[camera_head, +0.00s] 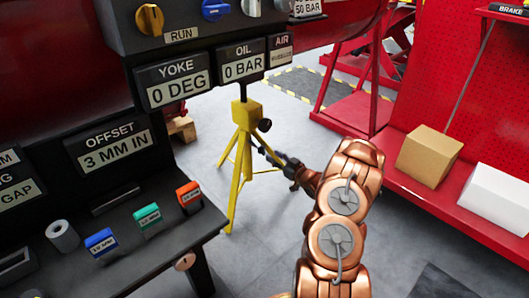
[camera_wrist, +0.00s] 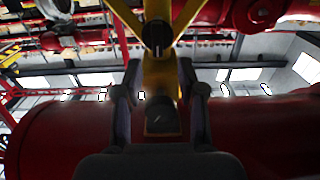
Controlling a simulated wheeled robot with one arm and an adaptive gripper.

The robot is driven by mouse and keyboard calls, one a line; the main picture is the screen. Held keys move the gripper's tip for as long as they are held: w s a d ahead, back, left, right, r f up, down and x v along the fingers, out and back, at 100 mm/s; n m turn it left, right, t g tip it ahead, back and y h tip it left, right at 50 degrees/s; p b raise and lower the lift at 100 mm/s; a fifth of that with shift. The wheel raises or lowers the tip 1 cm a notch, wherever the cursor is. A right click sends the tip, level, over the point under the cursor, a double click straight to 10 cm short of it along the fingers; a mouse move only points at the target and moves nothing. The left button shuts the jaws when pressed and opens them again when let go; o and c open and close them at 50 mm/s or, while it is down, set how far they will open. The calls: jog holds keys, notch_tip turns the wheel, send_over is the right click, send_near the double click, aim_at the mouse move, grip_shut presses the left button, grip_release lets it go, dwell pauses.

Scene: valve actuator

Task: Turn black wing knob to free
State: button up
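The black wing knob (camera_head: 265,125) sticks out from the right side of the yellow tripod head (camera_head: 246,119) in the head view. My gripper (camera_head: 272,157) is below and slightly right of the knob, close to the tripod legs. In the wrist view the yellow stand (camera_wrist: 158,78) runs between the two spread fingers of my gripper (camera_wrist: 158,95). A dark squarish part shows between the fingers, and a dark round part with a pale mark shows higher up. I cannot tell which is the knob, nor whether the fingers touch anything.
A black bench (camera_head: 150,255) with blue, green and orange blocks stands at left. Hanging signs, including YOKE (camera_head: 174,82) and OIL (camera_head: 243,65), are beside and above the tripod. A red shelf with a cardboard box (camera_head: 428,156) is at right. Grey floor lies between.

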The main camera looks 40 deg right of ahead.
aim_at(265, 150)
jog(key=shift+w+a+b, duration=0.15)
jog(key=shift+w+b, duration=0.35)
jog(key=shift+w, duration=0.85)
jog(key=shift+w+a+b, duration=0.1)
jog(key=shift+w+b, duration=0.4)
jog(key=shift+w, duration=0.8)
grip_shut()
